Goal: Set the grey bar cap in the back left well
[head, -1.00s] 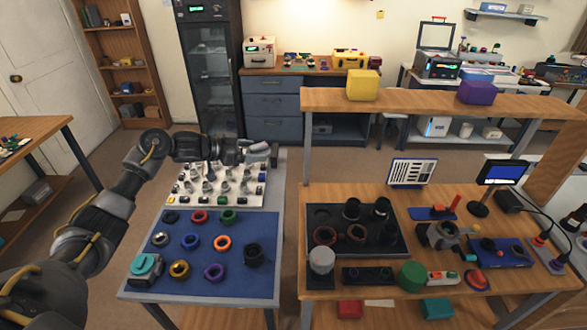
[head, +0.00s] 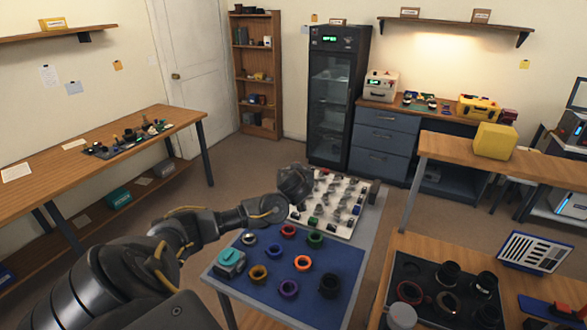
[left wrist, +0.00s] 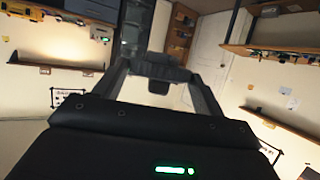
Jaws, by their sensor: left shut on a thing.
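In the left wrist view the gripper (left wrist: 160,82) is shut on a dark grey piece (left wrist: 158,72), which I take as the grey bar cap. Its shape is hard to make out, and it is hidden in the head view. A black tray with wells (head: 398,262) lies on the right wooden table; its back left well (head: 411,267) looks dark and empty. My right gripper is not in view.
The white board (head: 340,226) holds several small metal and coloured parts. The blue mat (head: 262,292) in front carries several coloured rings and a teal device (head: 230,262).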

